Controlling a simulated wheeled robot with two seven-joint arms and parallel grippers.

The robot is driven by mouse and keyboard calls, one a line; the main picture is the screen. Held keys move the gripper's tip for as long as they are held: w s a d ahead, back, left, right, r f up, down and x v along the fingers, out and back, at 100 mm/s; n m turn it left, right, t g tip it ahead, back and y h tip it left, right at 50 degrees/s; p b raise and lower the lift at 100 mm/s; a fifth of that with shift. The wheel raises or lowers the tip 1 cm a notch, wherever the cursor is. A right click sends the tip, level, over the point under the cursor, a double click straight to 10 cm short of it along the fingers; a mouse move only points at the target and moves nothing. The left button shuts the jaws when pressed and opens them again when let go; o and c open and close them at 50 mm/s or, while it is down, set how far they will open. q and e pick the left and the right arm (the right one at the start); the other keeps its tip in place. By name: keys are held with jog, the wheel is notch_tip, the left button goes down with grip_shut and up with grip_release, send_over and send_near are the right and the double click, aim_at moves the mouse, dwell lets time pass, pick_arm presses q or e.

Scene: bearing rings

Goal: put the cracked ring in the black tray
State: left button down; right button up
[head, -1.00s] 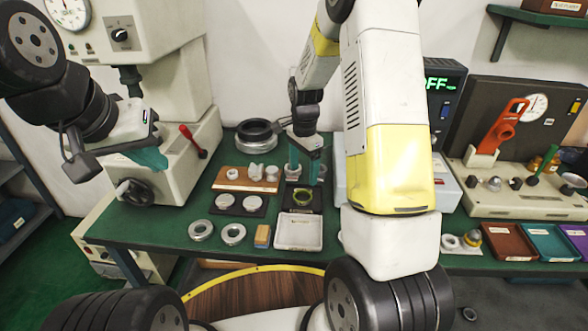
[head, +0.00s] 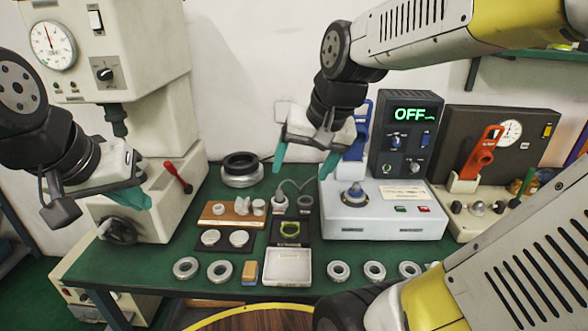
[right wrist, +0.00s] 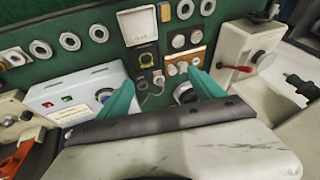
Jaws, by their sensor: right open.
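Several silver rings lie in a front row on the green bench, among them rings at the left (head: 186,268), (head: 220,270) and right (head: 338,271), (head: 374,270). I cannot tell which is cracked. A green-lit ring (head: 291,229) sits on a dark plate (head: 291,241). A dark flat mat (head: 224,248) holds two round discs. I cannot tell which, if either, is the black tray. My right gripper (head: 306,162) is open and empty above the back of the bench; its fingers also show in the right wrist view (right wrist: 163,92). My left gripper (head: 135,197) hangs at the left, its finger gap unclear.
A white tray (head: 287,280) stands at the front, beside a tan block (head: 250,272). A wooden board (head: 230,221) bears small pale parts. A large dark-topped ring (head: 241,170) lies behind. A press stands left; a white device (head: 383,222) and an "OFF" display box (head: 407,135) stand right.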

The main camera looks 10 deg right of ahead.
jog(key=s+n, duration=0.1)
jog(key=s, duration=0.1)
jog(key=s+n+t, duration=0.1)
jog(key=s+r+n, duration=0.1)
jog(key=s, duration=0.1)
jog(key=shift+s+a, duration=0.3)
dwell(0.9)
